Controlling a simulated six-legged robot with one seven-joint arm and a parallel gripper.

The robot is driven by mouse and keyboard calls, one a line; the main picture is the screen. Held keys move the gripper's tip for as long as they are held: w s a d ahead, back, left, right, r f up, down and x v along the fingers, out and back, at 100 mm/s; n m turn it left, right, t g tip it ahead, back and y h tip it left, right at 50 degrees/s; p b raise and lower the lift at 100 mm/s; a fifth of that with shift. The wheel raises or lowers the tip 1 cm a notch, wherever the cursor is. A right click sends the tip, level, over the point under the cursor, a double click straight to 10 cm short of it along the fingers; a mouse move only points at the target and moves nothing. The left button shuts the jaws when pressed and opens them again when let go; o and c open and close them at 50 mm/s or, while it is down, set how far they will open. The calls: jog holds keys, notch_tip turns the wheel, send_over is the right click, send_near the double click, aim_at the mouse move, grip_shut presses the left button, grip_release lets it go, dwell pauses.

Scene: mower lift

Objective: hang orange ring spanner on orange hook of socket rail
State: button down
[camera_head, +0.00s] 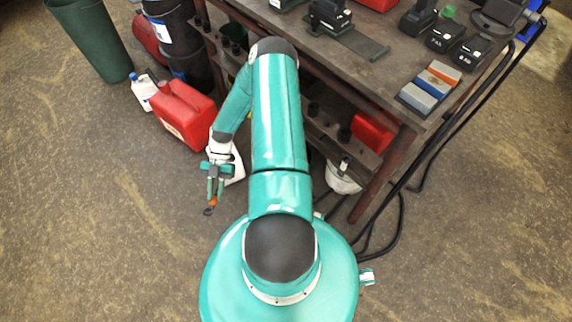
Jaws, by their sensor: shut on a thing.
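My gripper (215,196) is left of my upright arm, pointing down over the open floor. It is shut on the orange ring spanner (213,201), which hangs from the fingertips. The spanner's dark ring end (208,211) shows below the fingers; the rest of it is small and partly hidden by them. A rail along the bench's lower front carries several dark socket-like pieces (345,133). My arm covers its middle, and I cannot tell whether it is the socket rail. I cannot make out an orange hook. The spanner is apart from the bench.
A red canister (183,112) and a white bottle (143,90) stand on the floor beyond my gripper. A green bin (90,40) is at the upper left. The bench (395,80) holds black tools and coloured blocks (431,87). Black cables (385,215) hang at right. The left floor is clear.

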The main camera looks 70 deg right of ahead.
jog(key=shift+s+d+f+n+g+h, duration=0.85)
jog(key=shift+s+d+n+h, duration=3.2)
jog(key=shift+d+n+h, duration=1)
jog(key=shift+s+d+f+n+g+h, duration=0.9)
jog(key=shift+s+d+n+h, duration=3.4)
jog(key=shift+d, duration=1.1)
jog(key=shift+s+d+f+n+g+h, duration=0.85)
jog(key=shift+s+d+n+h, duration=3)
jog(key=shift+d+n+h, duration=1.2)
jog(key=shift+d, duration=0.2)
jog(key=c, duration=1.2)
grip_release()
jog(key=shift+o, duration=0.2)
